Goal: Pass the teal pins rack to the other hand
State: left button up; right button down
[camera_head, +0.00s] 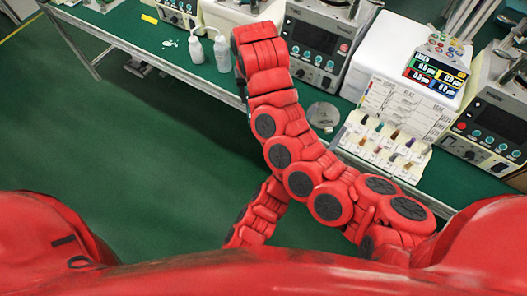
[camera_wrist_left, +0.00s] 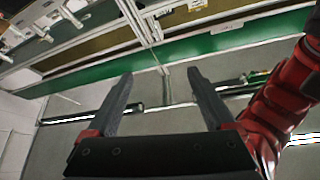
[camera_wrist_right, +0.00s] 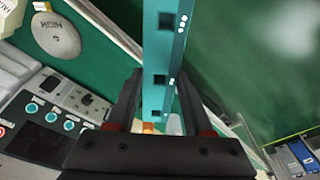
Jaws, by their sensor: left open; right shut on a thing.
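The teal pins rack (camera_wrist_right: 158,50) is a long teal bar with square dark holes and small white dots on its side. It runs up from between the fingers of my right gripper (camera_wrist_right: 160,80), which is shut on it. Its far end is cut off by the top of the right wrist view. My left gripper (camera_wrist_left: 160,78) is open, with nothing between its fingers. It is apart from the rack, which does not show in the left wrist view. In the head view a red arm covers the middle, and I cannot make out the rack there.
The green bench (camera_head: 180,62) crosses the head view, with two white bottles (camera_head: 222,55), a round metal disc (camera_head: 323,114), a pale rack of coloured pieces (camera_head: 375,160) and control units (camera_head: 310,45). Open floor (camera_head: 120,160) lies before it. A red arm (camera_wrist_left: 290,95) stands right of my left gripper.

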pick_arm(q)
jog(key=s+a+f+n+g+y, duration=0.1)
jog(key=a+f+n+g+y, duration=0.1)
jog(key=a+f+n+y, duration=0.45)
jog(key=s+a+f+n+g+y, duration=0.25)
jog(key=a+n+y, duration=0.45)
jog(key=y, duration=0.4)
jog(key=shift+m, duration=0.25)
jog(key=w, duration=0.4)
jog(key=w+a, duration=0.1)
jog(key=w, duration=0.4)
jog(key=w+a+f, duration=0.1)
jog(key=w, duration=0.4)
jog(key=shift+w+a, duration=0.2)
jog(key=shift+w+f, duration=0.25)
jog(key=shift+w, duration=0.25)
